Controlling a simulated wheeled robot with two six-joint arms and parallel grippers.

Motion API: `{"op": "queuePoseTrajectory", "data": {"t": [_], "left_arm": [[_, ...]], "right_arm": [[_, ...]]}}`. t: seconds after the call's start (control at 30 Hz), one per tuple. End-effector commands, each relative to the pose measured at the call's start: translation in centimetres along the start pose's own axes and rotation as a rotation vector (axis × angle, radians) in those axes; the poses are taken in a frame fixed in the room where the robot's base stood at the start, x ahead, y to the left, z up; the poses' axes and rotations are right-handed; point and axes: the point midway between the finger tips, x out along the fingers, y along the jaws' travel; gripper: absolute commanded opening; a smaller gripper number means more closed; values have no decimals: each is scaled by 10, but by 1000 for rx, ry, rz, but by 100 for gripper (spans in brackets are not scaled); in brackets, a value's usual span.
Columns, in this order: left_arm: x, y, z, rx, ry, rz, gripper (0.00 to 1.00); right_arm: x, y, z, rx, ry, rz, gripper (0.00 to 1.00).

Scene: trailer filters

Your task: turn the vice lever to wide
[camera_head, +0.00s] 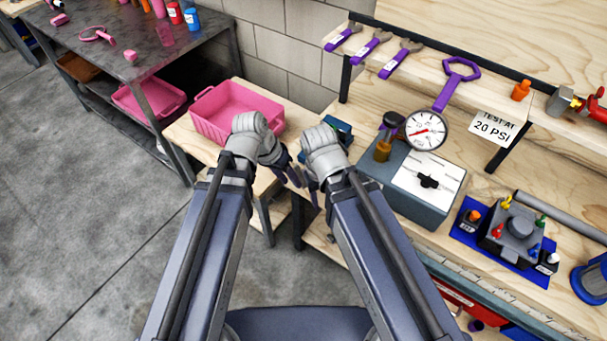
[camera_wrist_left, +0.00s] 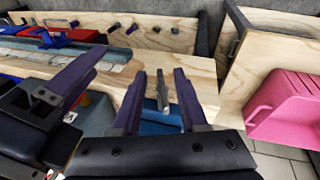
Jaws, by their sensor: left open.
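The small blue vice (camera_head: 340,130) sits at the bench's left end in the head view, partly hidden behind my right wrist. In the left wrist view its blue body (camera_wrist_left: 157,122) shows between and behind my fingers. A grey lever (camera_wrist_left: 161,92) stands up from it. My left gripper (camera_wrist_left: 159,74) is open, with one purple finger on each side of the lever; whether either touches it is unclear. In the head view my left gripper (camera_head: 289,170) is largely hidden by the wrists. My right gripper's purple finger (camera_wrist_left: 72,75) is close by on the left; its opening is unclear.
A pink bin (camera_head: 215,115) stands on the wooden table at left. A grey box with a pressure gauge (camera_head: 425,130) stands right of the vice. A blue-based valve block (camera_head: 518,232) is farther right. My two wrists are close together, leaving little room between them.

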Motion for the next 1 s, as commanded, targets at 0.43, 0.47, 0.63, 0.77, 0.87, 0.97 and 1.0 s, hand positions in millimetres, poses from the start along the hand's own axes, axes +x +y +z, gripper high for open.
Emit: {"op": "queuePoseTrajectory", "data": {"t": [0.43, 0.47, 0.63, 0.77, 0.87, 0.97, 1.0], "left_arm": [[-18, -8, -32, 64, 159, 110, 42], [-17, -8, -32, 64, 159, 110, 42], [-8, -8, -33, 64, 158, 110, 42], [5, -7, -35, 65, 158, 109, 42], [18, -5, -36, 65, 158, 110, 42], [32, -4, -38, 64, 157, 110, 42], [38, -4, -39, 65, 157, 110, 42]], "right_arm": [[-4, 0, 0, 0, 0, 0, 50], [-3, 0, 0, 0, 0, 0, 50], [5, 0, 0, 0, 0, 0, 50], [17, -2, -1, 0, 0, 0, 50], [29, -3, -2, 0, 0, 0, 50], [41, -4, -2, 0, 0, 0, 50], [46, -4, -3, 0, 0, 0, 50]]}}
